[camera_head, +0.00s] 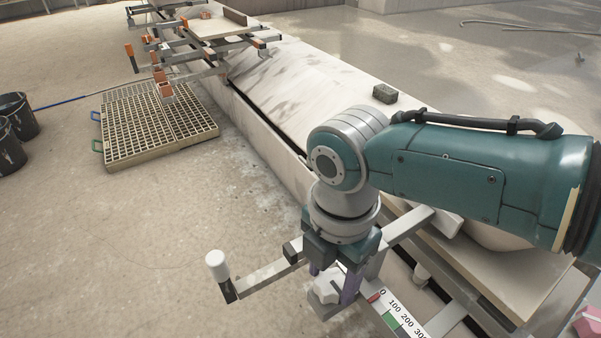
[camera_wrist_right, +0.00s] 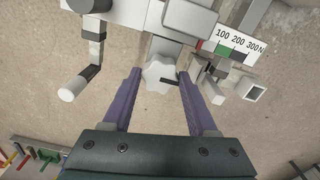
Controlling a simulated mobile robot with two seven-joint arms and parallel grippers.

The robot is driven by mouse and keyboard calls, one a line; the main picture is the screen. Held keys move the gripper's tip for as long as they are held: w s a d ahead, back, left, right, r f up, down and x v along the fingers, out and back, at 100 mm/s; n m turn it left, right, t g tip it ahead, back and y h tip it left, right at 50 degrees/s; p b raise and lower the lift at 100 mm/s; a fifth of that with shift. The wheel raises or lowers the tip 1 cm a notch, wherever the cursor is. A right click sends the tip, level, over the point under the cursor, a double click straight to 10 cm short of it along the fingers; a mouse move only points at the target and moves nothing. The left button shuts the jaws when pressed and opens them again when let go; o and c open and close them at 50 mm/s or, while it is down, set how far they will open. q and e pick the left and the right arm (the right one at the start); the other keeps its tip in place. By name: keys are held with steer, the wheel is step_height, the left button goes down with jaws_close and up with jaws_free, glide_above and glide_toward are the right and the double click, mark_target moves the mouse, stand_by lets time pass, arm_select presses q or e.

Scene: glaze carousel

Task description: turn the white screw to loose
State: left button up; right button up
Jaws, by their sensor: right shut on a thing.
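The white screw (camera_head: 325,292) is a star-shaped knob on the grey metal frame at the bottom of the head view. It also shows in the right wrist view (camera_wrist_right: 158,74), with a short black bar beside it on the right. My right gripper (camera_head: 333,284) points down over it, and its purple fingers stand on either side of the knob. The fingers partly cover the screw in the head view. My left gripper is in neither view.
A force scale (camera_head: 402,318) with red and green marks lies just right of the screw. A white-tipped handle (camera_head: 216,264) sticks up at the frame's left. A long pale bench (camera_head: 300,75) runs behind my arm. A slatted pallet (camera_head: 150,125) and dark buckets (camera_head: 17,115) stand on the floor.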

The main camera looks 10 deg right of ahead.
mark_target(331, 281)
steer(key=shift+a+r, duration=0.1)
stand_by(0.3)
steer(key=o, duration=1.4)
step_height(331, 281, up, 10)
steer(key=p, duration=0.6)
